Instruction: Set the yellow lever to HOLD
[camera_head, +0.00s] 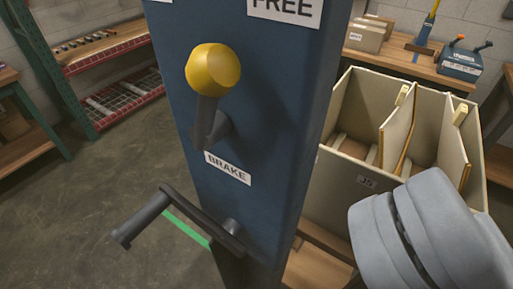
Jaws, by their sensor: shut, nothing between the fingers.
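The yellow lever (213,70) is on a dark blue post (273,110) in the middle of the view. It has a round yellow knob on a dark arm, which rises from a pivot (213,128) with the knob at the top. A white label reading FREE (286,8) is above and to the right of the knob. Another white label at the top left edge of the post is cut off and cannot be read. A BRAKE label (228,168) is below the pivot. My gripper is not in view; a grey part of my arm shows at the lower right, apart from the lever.
A dark crank (180,215) sticks out from the post below the lever. A divided bin (345,185) stands behind the post on the right, near a wooden bench (405,60) with boxes. Red shelves (118,100) stand at the back left. The floor (75,210) left of the post is clear.

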